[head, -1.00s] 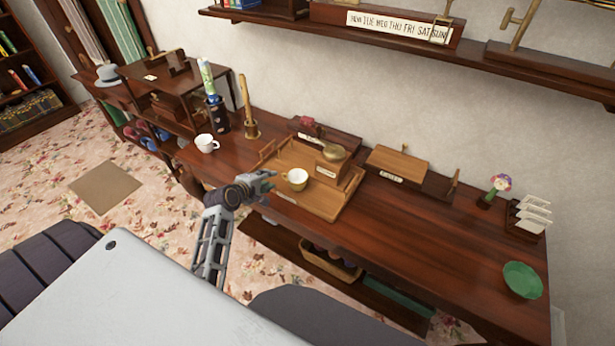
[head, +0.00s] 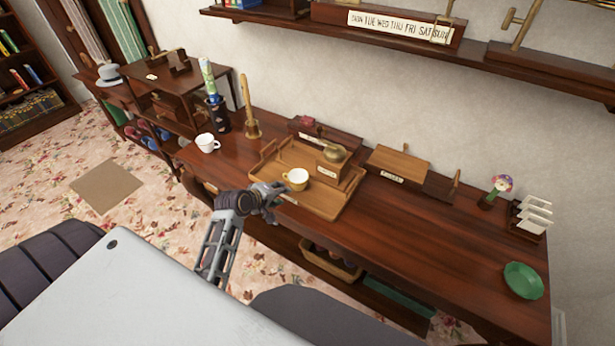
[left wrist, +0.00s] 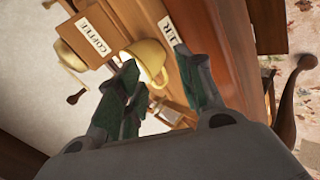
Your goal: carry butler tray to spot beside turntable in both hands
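The butler tray (head: 322,203) is a light wooden tray with raised sides, lying flat on the dark wooden table. On it stand a pale yellow cup (head: 296,179) and a coffee grinder (head: 331,172) with a brass top. My left gripper (head: 274,194) is at the tray's front left edge, near the cup; I cannot tell whether it touches the tray. In the left wrist view its fingers (left wrist: 160,92) are spread and empty, with the cup (left wrist: 148,60) and a partly hidden label (left wrist: 171,32) beyond them. My right gripper is not in view. I cannot make out a turntable.
A white cup (head: 207,143), a dark bottle holder (head: 216,116) and a brass candlestick (head: 252,124) stand left of the tray. A wooden box (head: 398,162) is behind right. The table's right part is mostly bare up to a green bowl (head: 523,281).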

